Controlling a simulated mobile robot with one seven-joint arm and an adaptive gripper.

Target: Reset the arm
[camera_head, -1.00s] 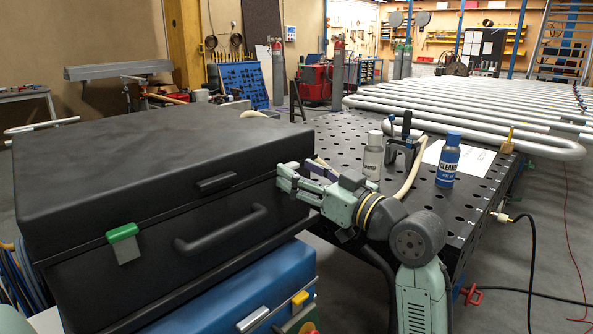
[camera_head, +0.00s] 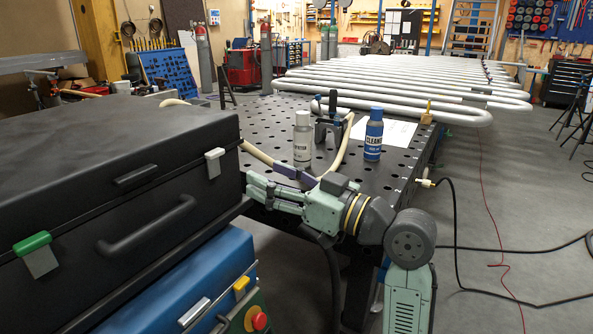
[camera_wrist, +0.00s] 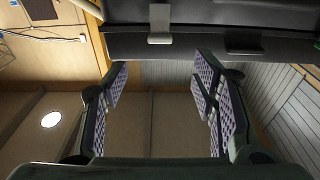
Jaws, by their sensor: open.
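My gripper (camera_head: 252,188) is open and empty. It points left, just off the right end of a large closed black case (camera_head: 150,195). The case has a dark handle, a green-topped latch (camera_head: 35,252) and a grey latch (camera_head: 214,162). My gripper is close to the grey latch, slightly below and right of it in the picture, with no clear contact. In the wrist view my open fingers (camera_wrist: 160,75) show with nothing between them. The case (camera_wrist: 200,40) spans the top of that view, with a grey latch (camera_wrist: 160,24) on it.
A blue case (camera_head: 195,285) sits under the black one. A perforated black table (camera_head: 265,120) behind my arm holds a grey bottle (camera_head: 302,138), a blue cleaner bottle (camera_head: 374,135) and a clamp. Long serpentine pipes (camera_head: 400,85) run behind. Cables lie on the floor at right.

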